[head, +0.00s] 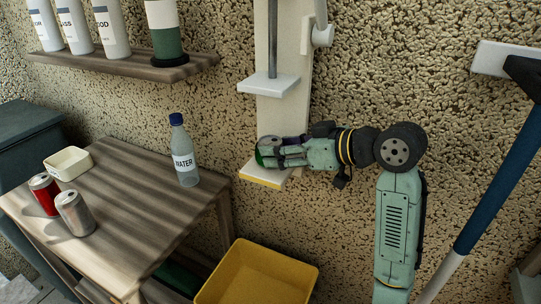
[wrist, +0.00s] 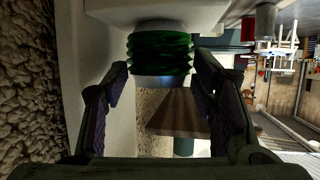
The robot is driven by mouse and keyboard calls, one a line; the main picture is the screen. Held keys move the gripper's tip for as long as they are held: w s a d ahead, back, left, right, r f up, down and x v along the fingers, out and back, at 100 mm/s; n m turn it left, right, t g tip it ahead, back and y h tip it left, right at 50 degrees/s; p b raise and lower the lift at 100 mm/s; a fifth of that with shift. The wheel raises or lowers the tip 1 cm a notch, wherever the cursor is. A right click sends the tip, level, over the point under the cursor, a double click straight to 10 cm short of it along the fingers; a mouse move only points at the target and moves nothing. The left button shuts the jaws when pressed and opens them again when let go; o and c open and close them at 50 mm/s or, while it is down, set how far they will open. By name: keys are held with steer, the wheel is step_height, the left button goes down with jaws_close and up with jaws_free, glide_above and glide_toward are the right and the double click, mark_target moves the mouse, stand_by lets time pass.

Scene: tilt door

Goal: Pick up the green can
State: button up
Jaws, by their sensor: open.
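The green can (wrist: 160,52) has ribbed, crumpled sides and a silver end, and it is in the top middle of the wrist view. It stands on the white lower plate of a wall-mounted press. In the head view only a bit of green (head: 261,157) shows, mostly hidden by my gripper. My gripper (head: 272,152) is level with the can, just above the lower plate (head: 262,175). In the wrist view my gripper (wrist: 157,72) is open, with one finger on each side of the can. Whether the fingertips touch it I cannot tell.
The press's upper plate (head: 270,84) is above my gripper. A yellow bin (head: 235,270) stands below. A wooden table (head: 125,205) at left holds a water bottle (head: 183,155), red can (head: 42,195), silver can (head: 75,213) and small tray (head: 68,163). A shelf (head: 120,64) hangs above.

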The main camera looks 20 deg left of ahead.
steer(key=x, duration=0.3)
steer(key=shift+a+b, duration=0.1)
steer(key=shift+b, duration=0.2)
steer(key=c, duration=0.8)
steer(key=shift+c, duration=0.2)
